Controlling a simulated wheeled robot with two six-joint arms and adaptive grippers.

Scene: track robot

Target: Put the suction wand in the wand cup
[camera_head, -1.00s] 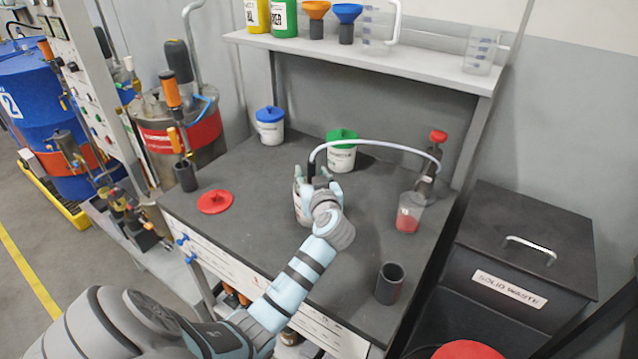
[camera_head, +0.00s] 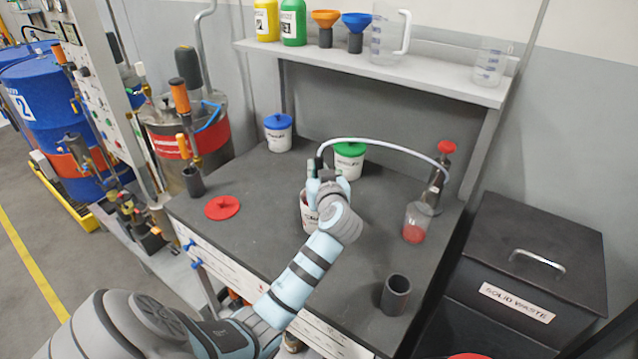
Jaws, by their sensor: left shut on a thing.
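The suction wand's dark upper end (camera_head: 319,163) stands upright at my left gripper (camera_head: 327,178), with a pale hose (camera_head: 385,145) arching right from it. My left gripper is shut on the wand, above the open white tub (camera_head: 307,212) on the bench. The wand's lower part is hidden by the gripper and tub. A dark grey open cup (camera_head: 396,293) stands at the bench's front right and looks empty. A similar dark cup (camera_head: 193,181) stands at the left edge; no label tells which is the wand cup. My right gripper is not in view.
A red-capped pump bottle (camera_head: 437,185) and a beaker with red contents (camera_head: 416,222) stand right. A red lid (camera_head: 222,207) lies left. Blue-lidded (camera_head: 278,134) and green-lidded (camera_head: 349,160) tubs stand behind. Bench between the open tub and front-right cup is mostly clear.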

